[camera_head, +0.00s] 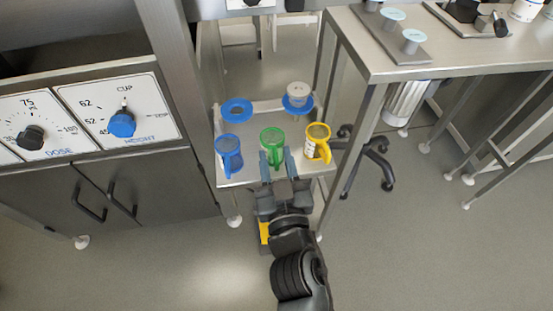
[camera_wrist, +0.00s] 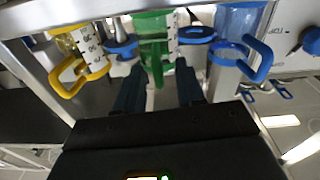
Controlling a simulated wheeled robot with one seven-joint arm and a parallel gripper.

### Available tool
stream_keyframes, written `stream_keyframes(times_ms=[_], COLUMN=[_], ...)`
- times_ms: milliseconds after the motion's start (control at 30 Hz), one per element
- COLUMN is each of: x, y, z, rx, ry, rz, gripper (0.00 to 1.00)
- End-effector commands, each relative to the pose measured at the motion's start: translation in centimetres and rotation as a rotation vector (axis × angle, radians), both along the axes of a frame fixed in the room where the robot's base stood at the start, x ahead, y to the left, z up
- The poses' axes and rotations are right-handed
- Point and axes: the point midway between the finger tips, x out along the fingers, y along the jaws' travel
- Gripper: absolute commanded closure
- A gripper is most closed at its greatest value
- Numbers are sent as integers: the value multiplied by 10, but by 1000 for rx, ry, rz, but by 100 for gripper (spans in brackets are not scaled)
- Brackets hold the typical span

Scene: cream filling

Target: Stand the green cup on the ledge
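The green cup (camera_head: 272,141) stands upright on a small steel stand (camera_head: 240,178), between a blue cup (camera_head: 229,157) and a yellow cup (camera_head: 317,140). Its handle faces my gripper (camera_head: 278,164). In the wrist view the green cup (camera_wrist: 154,38) is straight ahead, and its handle hangs in the gap between the two fingertips of my gripper (camera_wrist: 158,80). The fingers are apart, with space on each side of the handle. I cannot tell for certain which surface is the ledge.
Behind the cups on the stand are a blue ring-shaped piece (camera_head: 237,108) and a round white-topped piece (camera_head: 298,97). A dial panel cabinet (camera_head: 119,123) is at the left. A steel table (camera_head: 385,55) stands at the right. Floor in front is clear.

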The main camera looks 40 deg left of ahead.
Motion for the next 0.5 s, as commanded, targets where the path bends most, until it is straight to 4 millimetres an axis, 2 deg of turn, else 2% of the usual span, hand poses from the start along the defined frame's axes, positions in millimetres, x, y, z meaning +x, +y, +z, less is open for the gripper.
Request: stream_keyframes(times_ms=[200,367,500], x=[-1,-15,-34], y=[0,-18,-40], z=[4,-1,-3], rx=[0,-1,-1], ry=[0,1,2], rz=[1,0,-2], gripper=[62,62,62])
